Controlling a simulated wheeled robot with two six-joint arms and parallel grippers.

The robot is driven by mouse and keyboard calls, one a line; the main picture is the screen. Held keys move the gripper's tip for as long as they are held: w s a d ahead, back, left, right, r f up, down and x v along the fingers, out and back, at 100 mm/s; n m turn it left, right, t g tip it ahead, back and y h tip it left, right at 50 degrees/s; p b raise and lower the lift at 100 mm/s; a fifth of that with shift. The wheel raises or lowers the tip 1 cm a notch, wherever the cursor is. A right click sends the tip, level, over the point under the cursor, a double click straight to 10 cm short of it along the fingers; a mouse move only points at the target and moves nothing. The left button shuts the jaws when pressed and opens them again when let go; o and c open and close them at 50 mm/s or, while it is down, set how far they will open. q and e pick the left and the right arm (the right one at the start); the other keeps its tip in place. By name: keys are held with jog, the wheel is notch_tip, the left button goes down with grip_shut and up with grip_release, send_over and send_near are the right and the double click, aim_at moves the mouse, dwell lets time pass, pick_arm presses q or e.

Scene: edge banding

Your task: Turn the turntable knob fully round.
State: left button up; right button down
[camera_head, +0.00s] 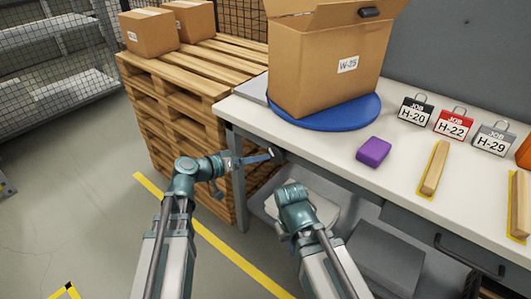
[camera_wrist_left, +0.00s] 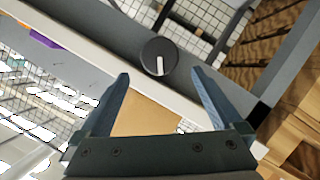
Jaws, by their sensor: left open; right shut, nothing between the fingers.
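The turntable is a blue disc (camera_head: 358,112) on the white bench, with a large open cardboard box (camera_head: 325,75) on it. The knob (camera_wrist_left: 160,57) is round and dark with a white mark, on the grey front face below the bench edge. In the left wrist view the mark points down. My left gripper (camera_wrist_left: 160,73) is open, one finger on each side of the knob, with gaps visible; whether the tips reach its depth I cannot tell. In the head view my left gripper (camera_head: 262,158) is at the bench's left front corner. My right gripper (camera_head: 291,192) is shut and empty before the bench.
On the bench (camera_head: 318,138) are a purple block (camera_head: 374,151), several job tags (camera_head: 415,110) and wooden strips (camera_head: 434,168). A pallet stack (camera_head: 190,70) with boxes stands left of the bench. A drawer handle (camera_head: 470,255) juts from the front.

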pick_arm(q)
jog(key=p+v, duration=0.1)
jog(key=v, duration=0.4)
jog(key=shift+s+a+r, duration=0.1)
jog(key=shift+s+a, duration=0.1)
jog(key=shift+a, duration=0.05)
